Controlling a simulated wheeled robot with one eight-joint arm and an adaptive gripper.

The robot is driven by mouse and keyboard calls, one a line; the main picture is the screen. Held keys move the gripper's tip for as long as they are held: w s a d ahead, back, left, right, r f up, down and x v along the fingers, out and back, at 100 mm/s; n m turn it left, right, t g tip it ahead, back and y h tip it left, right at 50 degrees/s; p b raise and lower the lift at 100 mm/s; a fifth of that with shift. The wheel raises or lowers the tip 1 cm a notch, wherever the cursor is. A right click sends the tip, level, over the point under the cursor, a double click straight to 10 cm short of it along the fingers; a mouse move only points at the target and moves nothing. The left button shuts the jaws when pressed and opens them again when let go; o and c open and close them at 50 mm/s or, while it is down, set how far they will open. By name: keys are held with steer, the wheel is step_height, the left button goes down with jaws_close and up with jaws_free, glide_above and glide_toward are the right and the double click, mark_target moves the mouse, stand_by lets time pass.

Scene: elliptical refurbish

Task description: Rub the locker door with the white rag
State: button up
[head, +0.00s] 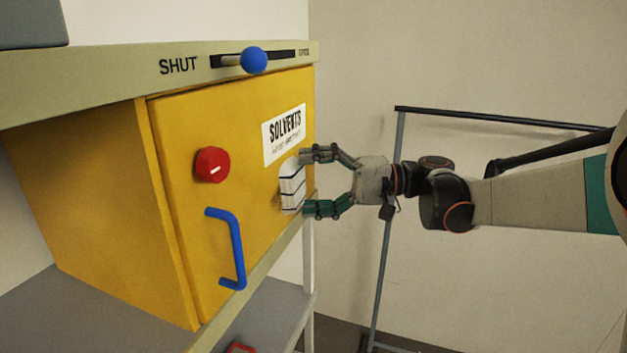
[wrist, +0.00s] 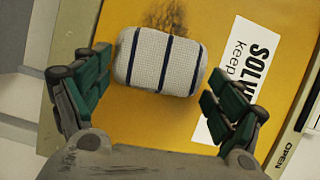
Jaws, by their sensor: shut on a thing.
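The yellow locker door (head: 255,215) is closed and faces the right side of the head view. The white rag (head: 291,186), with dark stripes, is at the door's right part, below the label. My gripper (head: 307,183) is shut on the rag, its fingers on either side of it. In the wrist view the rag (wrist: 160,62) lies against or very close to the yellow door (wrist: 155,120); contact cannot be made out for sure. A dark smudge (wrist: 165,14) shows on the door beside the rag, partly hidden by it.
A white SOLVENTS label (head: 284,135), a red knob (head: 212,165) and a blue handle (head: 237,248) are on the door. A blue-knobbed slider (head: 253,60) is on the beam above. A dark metal frame (head: 390,240) stands behind my arm. A grey shelf (head: 265,318) lies below.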

mark_target(271, 203)
steer(key=shift+s+a, duration=0.4)
steer(key=shift+s, duration=0.8)
steer(key=shift+s+a, duration=0.45)
steer(key=shift+s, duration=0.75)
steer(key=shift+s+a, duration=0.4)
steer(key=shift+s, duration=0.8)
steer(key=shift+d, duration=0.1)
steer(key=shift+s+d, duration=0.3)
steer(key=shift+d, duration=0.6)
steer(key=shift+s+d, duration=0.35)
steer(key=shift+d, duration=0.6)
steer(key=shift+s+d, duration=0.3)
steer(key=shift+d, duration=0.6)
steer(key=d, duration=0.1)
steer(key=s+d, duration=0.1)
steer(key=shift+d, duration=0.4)
steer(key=shift+w+a+b, duration=0.15)
steer(key=shift+w+a, duration=0.25)
steer(key=shift+a, duration=0.7)
steer(key=shift+w+a+b, duration=0.2)
steer(key=shift+w+a, duration=0.2)
steer(key=shift+a, duration=0.7)
steer(key=shift+w+a+b, duration=0.15)
steer(key=shift+w+a, duration=0.25)
steer(key=shift+a, duration=0.7)
